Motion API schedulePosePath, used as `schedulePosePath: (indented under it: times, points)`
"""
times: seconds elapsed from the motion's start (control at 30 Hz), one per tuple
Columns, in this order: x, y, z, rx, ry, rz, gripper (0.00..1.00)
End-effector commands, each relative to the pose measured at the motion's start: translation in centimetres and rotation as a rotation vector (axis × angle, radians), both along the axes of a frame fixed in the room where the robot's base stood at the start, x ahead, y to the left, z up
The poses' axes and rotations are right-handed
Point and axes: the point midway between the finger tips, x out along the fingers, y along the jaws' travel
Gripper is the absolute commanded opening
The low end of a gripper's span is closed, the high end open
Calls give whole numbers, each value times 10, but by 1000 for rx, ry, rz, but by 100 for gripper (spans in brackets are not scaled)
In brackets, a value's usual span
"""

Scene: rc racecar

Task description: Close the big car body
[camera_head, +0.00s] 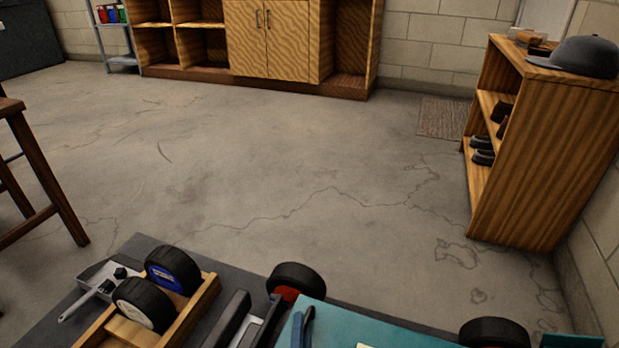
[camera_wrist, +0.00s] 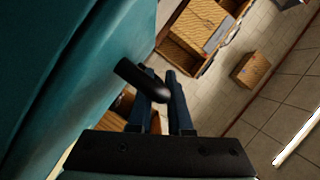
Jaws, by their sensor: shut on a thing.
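The teal car body (camera_head: 375,335) is at the bottom of the head view, cut off by the frame edge. A wheel with a red hub (camera_head: 297,279) and another black wheel (camera_head: 495,332) show beside it. In the wrist view a large teal surface (camera_wrist: 60,70), apparently the car body, fills the left side. A short black rod (camera_wrist: 137,78) juts from beside that surface to my gripper (camera_wrist: 162,90). My gripper's two dark blue fingers are close together, shut on the black rod. How far the body is open cannot be told.
A dark tabletop (camera_head: 140,250) lies at the bottom left. It bears a wooden tray (camera_head: 205,300) with two loose wheels (camera_head: 172,270) and a grey tool (camera_head: 85,300). A wooden shelf (camera_head: 545,150) stands at right, a stool (camera_head: 45,190) at left. The floor between is clear.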

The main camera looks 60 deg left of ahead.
Motion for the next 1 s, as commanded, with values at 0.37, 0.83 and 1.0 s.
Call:
schedulePosePath:
  times: [0.37,0.83,1.0]
  points:
    - [1,0,-21,-43,-43,-6,0]
    - [1,0,-23,-45,-41,-6,46]
    - [0,0,-22,-44,-40,-4,47]
